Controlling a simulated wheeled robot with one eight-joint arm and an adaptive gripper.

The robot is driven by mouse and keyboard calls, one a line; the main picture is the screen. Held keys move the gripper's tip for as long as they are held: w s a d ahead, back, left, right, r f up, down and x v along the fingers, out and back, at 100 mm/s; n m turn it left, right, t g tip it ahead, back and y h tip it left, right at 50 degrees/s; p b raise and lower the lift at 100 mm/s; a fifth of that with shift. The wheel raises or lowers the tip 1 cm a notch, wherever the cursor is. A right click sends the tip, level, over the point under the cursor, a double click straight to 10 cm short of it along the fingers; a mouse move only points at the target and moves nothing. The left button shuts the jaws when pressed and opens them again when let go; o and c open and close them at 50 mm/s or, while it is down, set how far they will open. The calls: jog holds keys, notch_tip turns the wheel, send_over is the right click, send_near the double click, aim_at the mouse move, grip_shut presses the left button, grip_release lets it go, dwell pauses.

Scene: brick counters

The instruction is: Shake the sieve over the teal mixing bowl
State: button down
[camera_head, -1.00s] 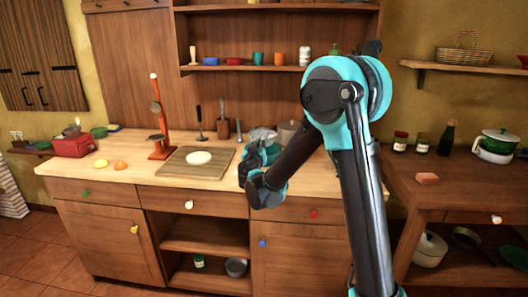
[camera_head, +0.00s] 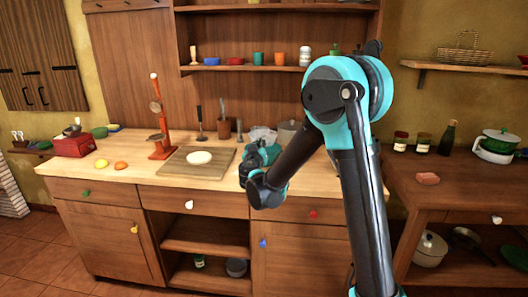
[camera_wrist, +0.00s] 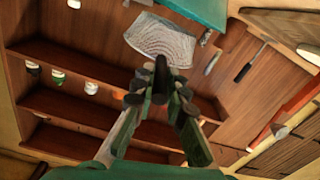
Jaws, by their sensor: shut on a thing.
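My gripper (camera_wrist: 162,98) is shut in the wrist view, its fingers closing on a dark handle end. The sieve (camera_wrist: 160,38), a pale grey mesh, shows just beyond the fingertips. In the head view the grey mesh (camera_head: 262,133) shows above the far side of my gripper (camera_head: 262,155), over the back of the counter; my arm hides much of this spot. A teal surface (camera_wrist: 200,9) at the top edge of the wrist view may be part of the mixing bowl; I cannot tell.
A cutting board (camera_head: 180,170) with a pale round piece lies left of my gripper. An orange-red stand (camera_head: 162,135) and a red box (camera_head: 75,146) are farther left. A grey pot (camera_head: 288,133) stands close behind my arm. A shelf (camera_head: 240,68) with cups hangs above.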

jog(key=shift+d, duration=0.85)
dwell(0.4)
jog(key=shift+r, duration=2)
jog(key=shift+s, duration=0.1)
